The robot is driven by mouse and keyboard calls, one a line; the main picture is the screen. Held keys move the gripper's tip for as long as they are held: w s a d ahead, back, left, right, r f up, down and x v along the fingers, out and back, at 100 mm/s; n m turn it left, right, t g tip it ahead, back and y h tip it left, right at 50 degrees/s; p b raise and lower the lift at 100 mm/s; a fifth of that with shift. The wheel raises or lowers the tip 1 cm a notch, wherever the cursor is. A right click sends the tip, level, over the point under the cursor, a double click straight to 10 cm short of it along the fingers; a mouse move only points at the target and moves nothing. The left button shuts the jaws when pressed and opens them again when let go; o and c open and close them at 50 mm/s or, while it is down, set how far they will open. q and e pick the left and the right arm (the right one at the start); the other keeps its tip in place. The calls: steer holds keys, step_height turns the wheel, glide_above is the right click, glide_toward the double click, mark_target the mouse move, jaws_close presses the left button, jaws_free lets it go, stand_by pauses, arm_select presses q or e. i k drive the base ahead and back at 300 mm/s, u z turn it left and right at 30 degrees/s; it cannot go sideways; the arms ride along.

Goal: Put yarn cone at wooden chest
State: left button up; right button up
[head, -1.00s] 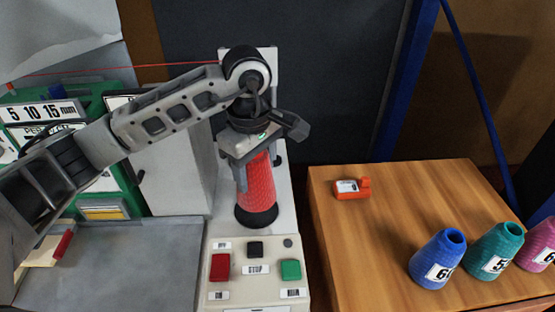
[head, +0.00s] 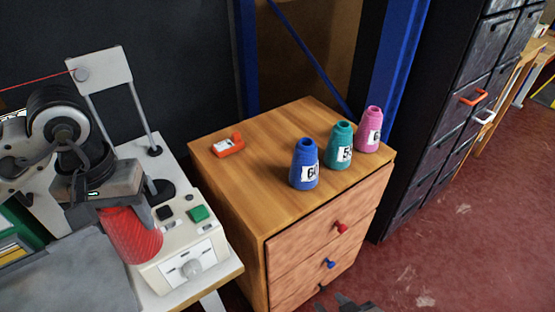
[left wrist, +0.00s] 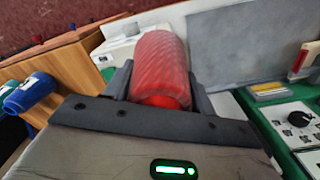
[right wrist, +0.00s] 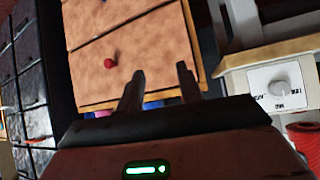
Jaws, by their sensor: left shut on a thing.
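The red yarn cone (head: 134,240) is in my left gripper (head: 112,208), held off its black stand and in front of the white machine's button panel. The left wrist view shows the red cone (left wrist: 160,65) between both fingers. The wooden chest (head: 252,165) stands to the right of the machine. Blue (head: 304,166), teal (head: 339,146) and pink (head: 369,130) cones with number labels stand in a row along its right side. My right gripper (right wrist: 160,82) is open and empty, in front of the chest's drawers; only a dark bit of it shows at the head view's bottom edge.
An orange-and-white device (head: 227,146) lies on the chest top's back left; the top's front left is bare. The white machine (head: 195,255) stands close to the chest's left. Dark drawer cabinets (head: 450,120) stand at the right, with red floor between.

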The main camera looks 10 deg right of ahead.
mark_target(265, 202)
steer(key=z, duration=2.4)
steer(key=i, duration=1.6)
steer(key=u, duration=2.85)
